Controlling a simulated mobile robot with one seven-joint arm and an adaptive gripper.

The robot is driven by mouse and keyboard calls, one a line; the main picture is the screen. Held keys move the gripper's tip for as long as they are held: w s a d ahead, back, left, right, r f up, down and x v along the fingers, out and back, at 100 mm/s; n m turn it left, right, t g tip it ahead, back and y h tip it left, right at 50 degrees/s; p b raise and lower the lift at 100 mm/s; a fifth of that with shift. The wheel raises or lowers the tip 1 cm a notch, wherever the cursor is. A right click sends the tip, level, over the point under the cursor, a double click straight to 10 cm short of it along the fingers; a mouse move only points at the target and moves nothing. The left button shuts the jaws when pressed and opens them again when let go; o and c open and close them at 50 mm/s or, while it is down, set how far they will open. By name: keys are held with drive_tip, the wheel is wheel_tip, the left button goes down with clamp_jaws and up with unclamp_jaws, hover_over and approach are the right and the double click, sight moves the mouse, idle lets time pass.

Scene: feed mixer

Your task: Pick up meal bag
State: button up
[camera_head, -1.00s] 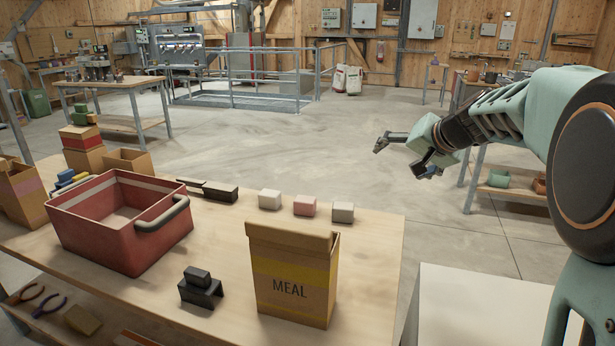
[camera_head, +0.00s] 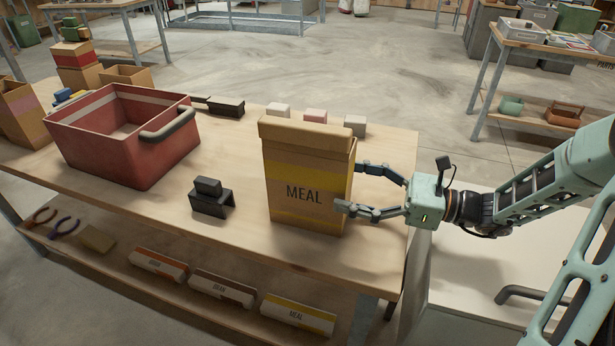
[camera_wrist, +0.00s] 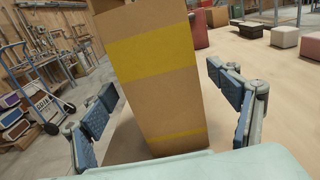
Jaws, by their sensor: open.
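The meal bag (camera_head: 306,184) is a brown cardboard-coloured block with yellow bands and the word MEAL, standing upright near the right end of the wooden table. My gripper (camera_head: 354,190) is at its right side, open, with one finger behind the bag's right edge and one in front of it. In the wrist view the bag (camera_wrist: 158,75) stands between the two spread finger pads of my gripper (camera_wrist: 160,108). Gaps show between the pads and the bag's sides there.
A red crate (camera_head: 105,150) with a grey handle stands on the table (camera_head: 245,225) to the left. A small black holder (camera_head: 211,197) is left of the bag. Small blocks (camera_head: 316,117) sit behind it. Labelled strips (camera_head: 297,315) lie on the lower shelf.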

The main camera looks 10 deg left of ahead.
sight(311, 175)
drive_tip(key=a, duration=0.2)
drive_tip(key=a+b, duration=0.1)
drive_tip(key=a, duration=0.2)
drive_tip(key=w+a, duration=0.1)
drive_tip(key=a, duration=0.2)
drive_tip(key=shift+a+b, duration=0.1)
drive_tip(key=shift+b, duration=0.2)
drive_tip(key=c, duration=2)
drive_tip(key=shift+r, duration=0.15)
drive_tip(key=shift+c, duration=0.3)
drive_tip(key=shift+r, duration=0.1)
